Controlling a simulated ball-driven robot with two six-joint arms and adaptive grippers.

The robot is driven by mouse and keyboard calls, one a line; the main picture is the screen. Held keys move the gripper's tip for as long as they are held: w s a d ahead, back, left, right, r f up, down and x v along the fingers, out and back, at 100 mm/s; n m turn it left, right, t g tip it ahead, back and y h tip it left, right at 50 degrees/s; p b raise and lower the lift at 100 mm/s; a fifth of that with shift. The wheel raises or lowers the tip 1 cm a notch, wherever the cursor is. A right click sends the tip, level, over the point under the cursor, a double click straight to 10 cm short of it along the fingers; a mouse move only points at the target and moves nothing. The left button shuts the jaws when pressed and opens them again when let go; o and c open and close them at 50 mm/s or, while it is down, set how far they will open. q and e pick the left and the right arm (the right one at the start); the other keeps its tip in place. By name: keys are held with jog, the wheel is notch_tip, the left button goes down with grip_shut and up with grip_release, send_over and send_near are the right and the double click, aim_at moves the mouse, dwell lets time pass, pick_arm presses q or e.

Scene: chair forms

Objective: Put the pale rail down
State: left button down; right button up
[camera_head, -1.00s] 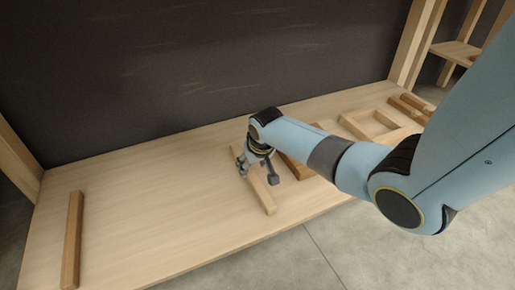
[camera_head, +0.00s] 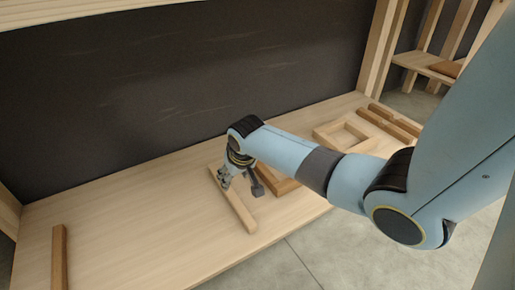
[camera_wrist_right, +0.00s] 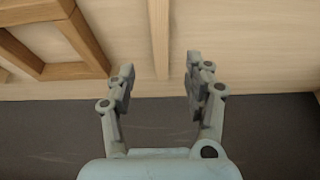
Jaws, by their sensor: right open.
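The pale rail (camera_head: 238,212) lies flat on the light wooden bench top, in the middle of the head view. My right gripper (camera_head: 239,184) is at the rail's far half, with its fingers on either side of it. In the right wrist view the rail (camera_wrist_right: 159,38) comes down from the top edge and ends between the two spread fingertips (camera_wrist_right: 160,72), with a gap to each side. The right gripper is open and does not grip the rail. My left gripper is not in view.
A brown rail (camera_head: 59,258) lies at the bench's left end. A wooden frame (camera_wrist_right: 83,72), partly hidden by my arm in the head view, lies close beside the gripper. A pale square frame (camera_head: 325,135) and several brown bars (camera_head: 395,121) lie farther right. A dark panel (camera_head: 190,80) stands behind.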

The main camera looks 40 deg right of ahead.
jog(key=s+a+n, duration=0.1)
jog(key=s+a, duration=0.1)
jog(key=s, duration=0.5)
jog(key=s+a+n, duration=0.1)
jog(key=s+a, duration=0.2)
jog(key=s, duration=0.3)
jog(key=s+a+r+n+t+y, duration=0.1)
jog(key=s+a+r, duration=0.3)
jog(key=s+r, duration=0.8)
jog(key=s, duration=0.3)
jog(key=shift+s+r+n, duration=0.15)
jog(key=shift+r+n, duration=0.1)
jog(key=shift+n, duration=0.15)
jog(key=shift+a, duration=0.1)
